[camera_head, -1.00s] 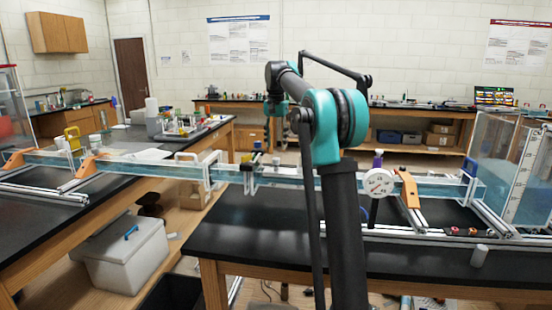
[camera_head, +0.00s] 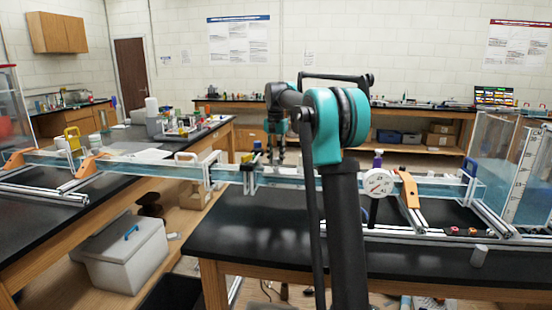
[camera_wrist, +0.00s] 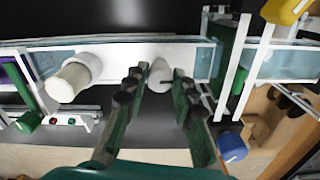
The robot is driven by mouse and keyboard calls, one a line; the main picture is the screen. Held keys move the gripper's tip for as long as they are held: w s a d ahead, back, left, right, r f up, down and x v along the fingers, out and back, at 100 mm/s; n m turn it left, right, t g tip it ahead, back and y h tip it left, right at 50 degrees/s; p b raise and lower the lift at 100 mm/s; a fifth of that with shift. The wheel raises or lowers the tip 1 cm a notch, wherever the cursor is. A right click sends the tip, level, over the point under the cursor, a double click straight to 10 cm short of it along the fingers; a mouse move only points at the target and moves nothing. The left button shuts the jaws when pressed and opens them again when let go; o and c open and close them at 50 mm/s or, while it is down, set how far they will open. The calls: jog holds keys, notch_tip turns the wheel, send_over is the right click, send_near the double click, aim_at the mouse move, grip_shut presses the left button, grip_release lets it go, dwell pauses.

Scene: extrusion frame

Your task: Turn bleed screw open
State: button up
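A small pale grey-white knob (camera_wrist: 161,76), which looks like the bleed screw, stands on the clear channel in the wrist view. My gripper (camera_wrist: 158,92) is open, with its dark green fingers and black pads on the left and right of the knob. Gaps show between pads and knob; I cannot tell whether the tips are level with it. In the head view my gripper (camera_head: 276,155) points down over the clear channel (camera_head: 225,172), partly hidden by my arm. The knob cannot be made out there.
A larger white cylinder (camera_wrist: 76,77) stands left of my gripper in the wrist view. A green bracket (camera_wrist: 225,45), a blue cylinder (camera_wrist: 231,146) and a yellow part (camera_wrist: 284,10) are to its right. A round white gauge (camera_head: 378,183) sits on the channel in the head view.

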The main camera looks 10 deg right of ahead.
grip_shut()
jog(key=shift+n, duration=0.4)
jog(key=n, duration=0.5)
jog(key=shift+n, duration=0.3)
jog(key=n, duration=0.6)
jog(key=shift+n, duration=0.7)
jog(key=o, duration=0.6)
grip_release()
